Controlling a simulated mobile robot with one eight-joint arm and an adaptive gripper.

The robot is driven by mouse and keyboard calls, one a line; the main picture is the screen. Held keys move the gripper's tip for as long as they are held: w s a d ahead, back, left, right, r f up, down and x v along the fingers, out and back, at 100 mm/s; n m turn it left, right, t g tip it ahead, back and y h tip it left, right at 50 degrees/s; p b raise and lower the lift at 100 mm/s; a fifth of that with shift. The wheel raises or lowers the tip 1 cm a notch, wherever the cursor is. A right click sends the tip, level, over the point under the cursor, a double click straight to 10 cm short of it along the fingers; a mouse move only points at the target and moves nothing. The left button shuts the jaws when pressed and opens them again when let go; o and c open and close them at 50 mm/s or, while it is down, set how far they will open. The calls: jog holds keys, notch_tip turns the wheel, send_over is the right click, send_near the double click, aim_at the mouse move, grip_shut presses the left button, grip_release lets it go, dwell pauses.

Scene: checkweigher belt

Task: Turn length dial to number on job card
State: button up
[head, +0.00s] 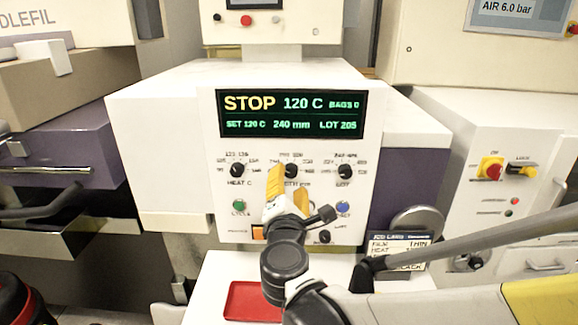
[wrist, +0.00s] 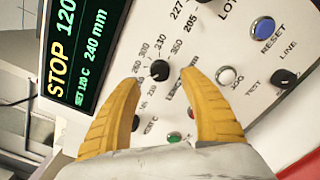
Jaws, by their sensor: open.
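The length dial (head: 291,171) is a black knob in the middle of a row of three on the white panel. It also shows in the wrist view (wrist: 160,70), ringed by printed numbers. My gripper (head: 287,181) has yellow fingers, open in front of the panel. In the wrist view the fingertips (wrist: 161,81) stand on either side of the knob's lower edge, apart from it. The display (head: 291,114) reads STOP, 120 C, 240 mm, LOT 205. The job card (head: 400,241) is at lower right, partly hidden by my arm; its length line is not readable.
The heat dial (head: 237,170) and lot dial (head: 344,172) flank the length dial. Below are a green button (head: 239,205), a blue reset button (head: 343,206) and a small black line knob (head: 324,237). A red tray (head: 250,301) lies below the panel.

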jog(key=s, duration=0.8)
jog(key=shift+s+a, duration=0.1)
jog(key=s+d+f+m+g+h+b, duration=0.1)
jog(key=s+d+f+m+g+h, duration=0.2)
jog(key=d+m, duration=0.4)
jog(key=d+f+m+g+b, duration=0.1)
jog(key=d+f+m+g, duration=0.2)
jog(key=d+f+m, duration=0.45)
jog(key=s+d+f+m+g+y, duration=0.1)
jog(key=s+d+f+m+g, duration=0.1)
jog(key=s+m, duration=0.3)
jog(key=s+d+f+m+g+y+b, duration=0.1)
jog(key=s+d+f+m+g+y, duration=0.1)
jog(key=s+m, duration=0.4)
jog(key=shift+s+d+f+g+y, duration=0.2)
jog(key=shift+s+f+g+y, duration=0.15)
jog(key=shift+s+g, duration=0.2)
